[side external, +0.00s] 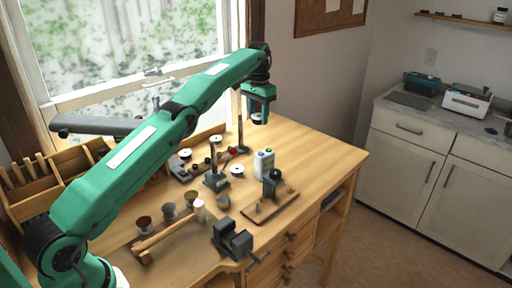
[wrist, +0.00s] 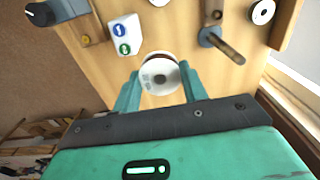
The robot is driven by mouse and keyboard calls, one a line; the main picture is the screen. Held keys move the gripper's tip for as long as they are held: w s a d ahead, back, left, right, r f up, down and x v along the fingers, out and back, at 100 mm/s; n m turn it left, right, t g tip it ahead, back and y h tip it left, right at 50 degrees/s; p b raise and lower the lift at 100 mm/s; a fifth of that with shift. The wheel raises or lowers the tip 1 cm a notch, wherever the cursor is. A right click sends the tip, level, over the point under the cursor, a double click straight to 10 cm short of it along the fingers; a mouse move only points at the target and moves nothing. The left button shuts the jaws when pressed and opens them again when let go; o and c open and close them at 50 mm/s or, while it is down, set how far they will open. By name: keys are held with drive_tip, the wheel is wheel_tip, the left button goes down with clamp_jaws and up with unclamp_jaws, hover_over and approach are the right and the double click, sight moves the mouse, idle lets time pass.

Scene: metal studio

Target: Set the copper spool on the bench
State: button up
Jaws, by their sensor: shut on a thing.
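My gripper (side external: 258,112) hangs pointing down over the far right part of the wooden bench (side external: 320,155). It is shut on the copper spool (wrist: 160,74), which has a white round flange and a copper-coloured edge. In the wrist view the spool sits between the two green fingers of my gripper (wrist: 160,90), with bare bench (wrist: 205,65) behind it. In the side view the spool shows only as a small piece (side external: 257,121) under the jaws. I cannot tell exactly how high it is above the bench top.
A white block with blue and green labels (side external: 264,162) stands nearer the front. Other white-flanged spools (side external: 237,170), a post stand (side external: 240,135), a dark tool on a wooden board (side external: 272,195) and a vise (side external: 232,240) are on the bench. The right rear bench top is clear.

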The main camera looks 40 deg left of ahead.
drive_tip(key=shift+s+a+f, duration=0.1)
drive_tip(key=shift+a+f, duration=0.05)
drive_tip(key=shift+a, duration=0.45)
drive_tip(key=shift+s+a+f, duration=0.1)
drive_tip(key=shift+a+f, duration=0.05)
drive_tip(key=shift+a, duration=0.4)
drive_tip(key=shift+w+f, duration=0.1)
drive_tip(key=shift+f, duration=8.3)
drive_tip(key=shift+f, duration=0.2)
drive_tip(key=o, duration=1)
drive_tip(key=shift+c, duration=0.2)
drive_tip(key=shift+r, duration=0.15)
wheel_tip(320, 180, up, 12)
drive_tip(key=shift+d+r, duration=0.1)
drive_tip(key=shift+r, duration=0.05)
